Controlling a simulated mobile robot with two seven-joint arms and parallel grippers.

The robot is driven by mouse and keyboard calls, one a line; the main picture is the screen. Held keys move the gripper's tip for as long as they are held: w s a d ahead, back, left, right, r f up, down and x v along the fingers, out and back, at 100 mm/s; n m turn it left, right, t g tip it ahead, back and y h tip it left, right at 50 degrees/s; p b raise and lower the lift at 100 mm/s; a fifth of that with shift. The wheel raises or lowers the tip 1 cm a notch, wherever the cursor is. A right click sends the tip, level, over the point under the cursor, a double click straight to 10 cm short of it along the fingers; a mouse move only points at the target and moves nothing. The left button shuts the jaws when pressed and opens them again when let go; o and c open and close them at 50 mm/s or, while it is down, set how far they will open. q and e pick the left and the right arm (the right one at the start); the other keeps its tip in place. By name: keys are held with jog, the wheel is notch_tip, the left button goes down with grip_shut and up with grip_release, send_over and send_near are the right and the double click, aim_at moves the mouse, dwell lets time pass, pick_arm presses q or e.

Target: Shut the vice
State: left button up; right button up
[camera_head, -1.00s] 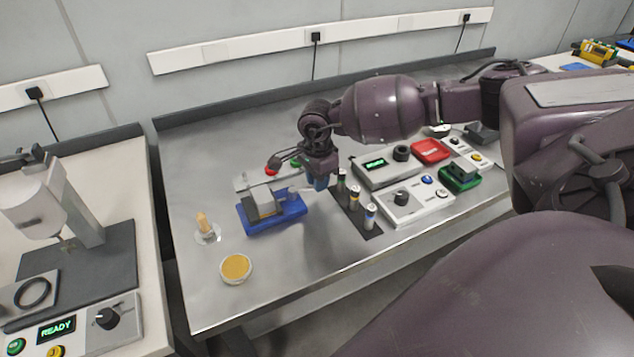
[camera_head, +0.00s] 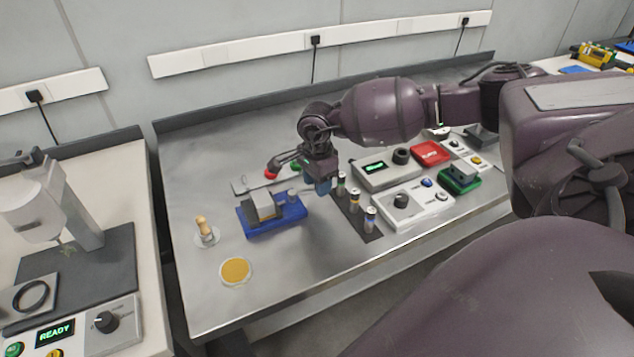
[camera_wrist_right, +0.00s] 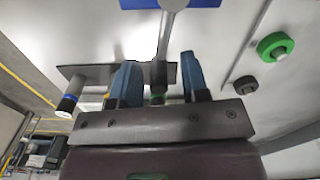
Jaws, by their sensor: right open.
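The vice (camera_head: 288,216) has a blue base and grey jaws and sits on the metal bench in the head view. A block with a yellowish lower edge (camera_head: 262,211) shows at its jaws; I cannot tell how tightly it is held. My right gripper (camera_head: 322,187) is open just right of the vice, fingers pointing down. In the right wrist view, the open blue fingers (camera_wrist_right: 158,78) are apart, with a grey rod (camera_wrist_right: 173,25) running from the vice's blue base (camera_wrist_right: 150,3) toward the gap between them. The rod's near end is partly hidden. My left gripper is not in view.
Several small cylinders stand on a black strip (camera_head: 342,206) close right of the gripper. Control boxes (camera_head: 412,204) stand farther right. A yellow dish (camera_head: 235,271) and a small wooden-topped piece (camera_head: 203,228) are left of the vice. The bench front is clear.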

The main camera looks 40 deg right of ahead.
notch_tip(320, 180, up, 11)
jog(key=shift+f+p, duration=0.2)
jog(key=shift+p, duration=0.15)
dwell(0.5)
